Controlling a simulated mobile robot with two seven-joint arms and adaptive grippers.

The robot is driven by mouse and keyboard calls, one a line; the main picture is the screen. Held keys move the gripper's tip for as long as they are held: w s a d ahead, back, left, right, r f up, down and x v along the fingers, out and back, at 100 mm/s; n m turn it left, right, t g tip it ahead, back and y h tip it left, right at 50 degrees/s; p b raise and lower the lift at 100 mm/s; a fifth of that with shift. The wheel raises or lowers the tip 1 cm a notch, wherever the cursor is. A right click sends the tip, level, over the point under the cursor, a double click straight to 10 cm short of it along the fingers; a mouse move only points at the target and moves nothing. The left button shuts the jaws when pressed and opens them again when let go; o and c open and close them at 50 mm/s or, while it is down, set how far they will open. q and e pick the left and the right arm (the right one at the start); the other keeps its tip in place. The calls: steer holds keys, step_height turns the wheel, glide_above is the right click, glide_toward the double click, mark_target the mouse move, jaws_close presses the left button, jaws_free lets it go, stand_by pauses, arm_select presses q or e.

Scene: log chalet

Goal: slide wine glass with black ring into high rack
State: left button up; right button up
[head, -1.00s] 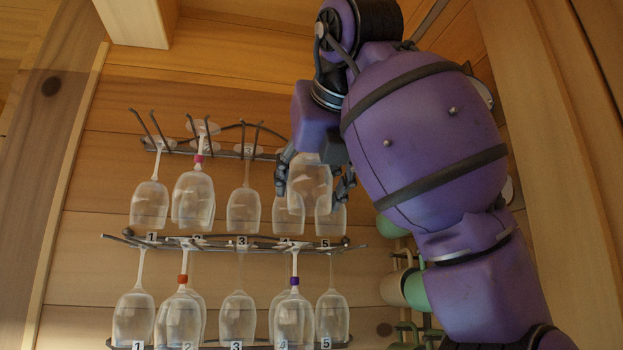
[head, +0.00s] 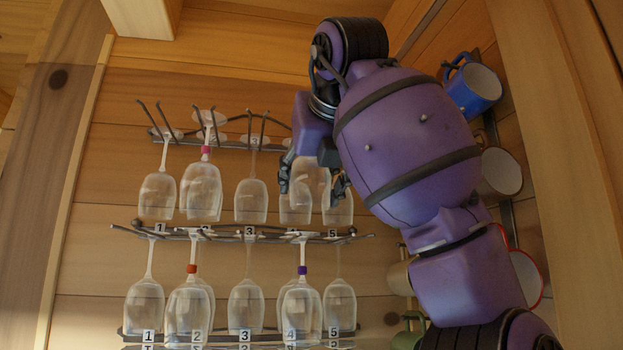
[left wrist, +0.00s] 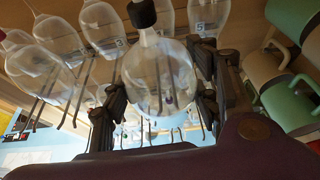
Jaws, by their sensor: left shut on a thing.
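My left gripper (head: 312,182) is shut on the wine glass with the black ring. The held glass (head: 309,176) hangs bowl down in front of the right part of the high rack (head: 228,143). The arm hides its stem and ring in the head view. The left wrist view shows its clear bowl (left wrist: 160,78) between the fingers and the black ring (left wrist: 142,14) on its stem. Glasses hang bowl down in the high rack, including one with a pink ring (head: 206,150). Whether the held glass touches the rack cannot be told. My right gripper is not in view.
A lower rack (head: 185,234) holds more hanging glasses, one with an orange-red ring (head: 191,269) and one with a purple ring (head: 302,270). Number labels mark the slots. Mugs, including a blue one (head: 478,86), hang on the right wall near my arm.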

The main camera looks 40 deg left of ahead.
arm_select(q)
steer(key=shift+w+a+f, duration=0.1)
steer(key=shift+w+a, duration=0.9)
steer(key=shift+a, duration=0.3)
steer(key=shift+w+a+f, duration=0.1)
steer(key=shift+w+a, duration=0.9)
steer(key=shift+a, duration=0.25)
steer(key=shift+r, duration=0.1)
steer(key=o, duration=1)
steer(key=shift+v, duration=3.6)
stand_by(0.4)
